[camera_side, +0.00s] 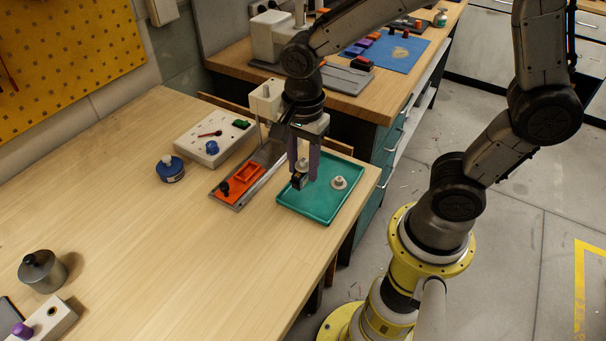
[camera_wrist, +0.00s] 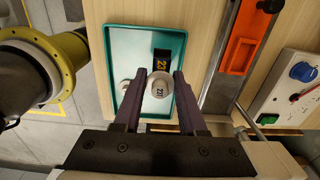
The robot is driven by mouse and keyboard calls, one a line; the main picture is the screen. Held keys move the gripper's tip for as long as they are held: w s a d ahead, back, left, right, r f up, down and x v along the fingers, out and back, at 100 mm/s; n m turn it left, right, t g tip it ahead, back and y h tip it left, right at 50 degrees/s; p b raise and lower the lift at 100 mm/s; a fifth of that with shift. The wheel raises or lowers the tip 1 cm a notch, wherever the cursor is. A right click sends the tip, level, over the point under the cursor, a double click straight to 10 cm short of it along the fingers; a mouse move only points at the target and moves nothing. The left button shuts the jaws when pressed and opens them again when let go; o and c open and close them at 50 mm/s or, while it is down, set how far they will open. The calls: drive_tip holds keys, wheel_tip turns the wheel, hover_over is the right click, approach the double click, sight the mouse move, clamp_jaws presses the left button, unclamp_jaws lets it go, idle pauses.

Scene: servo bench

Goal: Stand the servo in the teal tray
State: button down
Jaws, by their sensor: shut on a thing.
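The teal tray (camera_side: 320,206) lies flat near the right edge of the wooden bench; it also shows in the wrist view (camera_wrist: 109,70). My gripper (camera_side: 303,173) is over the tray, pointing down. In the wrist view its purple-grey fingers (camera_wrist: 160,84) are closed around a pale round part marked 22. The servo (camera_side: 298,182) is a small black body with an orange 22 label (camera_wrist: 162,63), just beyond the fingertips. Whether its underside touches the tray floor is not clear. A pale round piece (camera_side: 338,183) sits in the tray to the right.
An orange fixture on a metal rail (camera_side: 238,183) lies left of the tray. Behind it is a white control box (camera_side: 215,138) with a blue knob. The bench's front middle is clear.

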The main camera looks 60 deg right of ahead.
sight(303, 166)
drive_tip(key=shift+f, duration=1.55)
drive_tip(key=shift+f, duration=0.2)
drive_tip(key=shift+c, duration=2.4)
unclamp_jaws()
drive_tip(key=shift+r, duration=0.15)
